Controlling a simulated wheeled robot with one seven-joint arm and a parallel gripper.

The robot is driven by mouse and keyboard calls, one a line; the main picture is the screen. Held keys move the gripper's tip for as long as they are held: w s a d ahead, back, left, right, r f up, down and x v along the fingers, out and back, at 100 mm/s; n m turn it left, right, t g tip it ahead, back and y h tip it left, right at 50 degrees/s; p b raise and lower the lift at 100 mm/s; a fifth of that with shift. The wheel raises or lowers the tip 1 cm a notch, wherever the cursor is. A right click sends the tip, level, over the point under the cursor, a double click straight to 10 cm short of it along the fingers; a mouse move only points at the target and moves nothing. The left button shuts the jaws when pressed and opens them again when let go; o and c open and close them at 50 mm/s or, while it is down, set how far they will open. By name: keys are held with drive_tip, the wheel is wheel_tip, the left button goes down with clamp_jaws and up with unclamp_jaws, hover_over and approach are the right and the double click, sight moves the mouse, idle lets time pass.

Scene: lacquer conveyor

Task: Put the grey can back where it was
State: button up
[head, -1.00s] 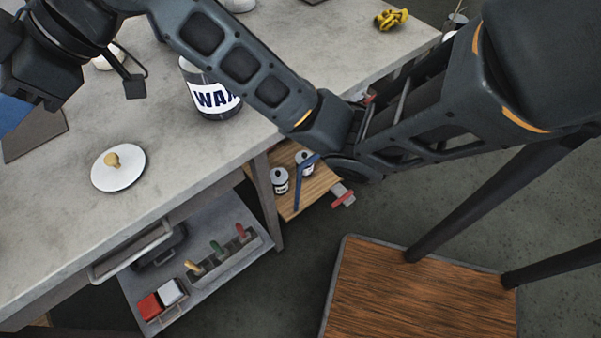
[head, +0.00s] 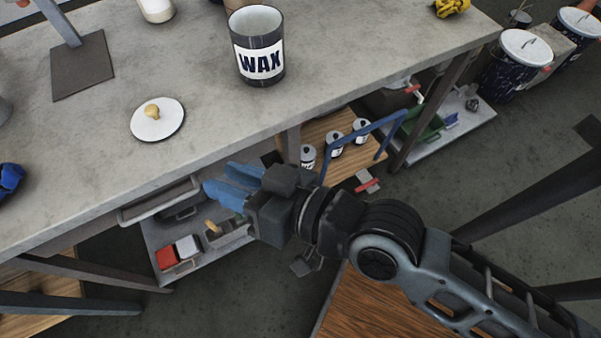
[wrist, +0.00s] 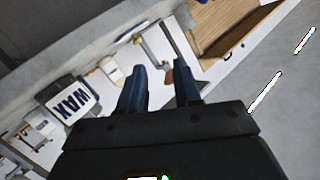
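A dark grey canister labelled WAX (head: 258,62) stands open and upright on the grey worktop; its label also shows in the wrist view (wrist: 74,101). I cannot tell which can is the task's grey can. My gripper (head: 228,187) is below the worktop's front edge, left of the small cans. In the wrist view its blue fingers (wrist: 160,90) are apart with nothing held between them.
A white lid with a knob (head: 158,119) lies on the worktop (head: 210,110). A blue rail (head: 365,130) crosses by the small cans. A low tray with red and white boxes (head: 178,252) is below my gripper. Dark bins (head: 515,65) stand at right.

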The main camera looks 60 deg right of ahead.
drive_tip(key=s+d+n, duration=0.2)
drive_tip(key=s+d, duration=0.1)
drive_tip(key=s, duration=0.6)
drive_tip(key=s+d+n, duration=0.2)
drive_tip(key=s+d, duration=0.1)
drive_tip(key=s, duration=0.6)
drive_tip(key=shift+r+g, duration=0.4)
drive_tip(key=shift+r, duration=0.05)
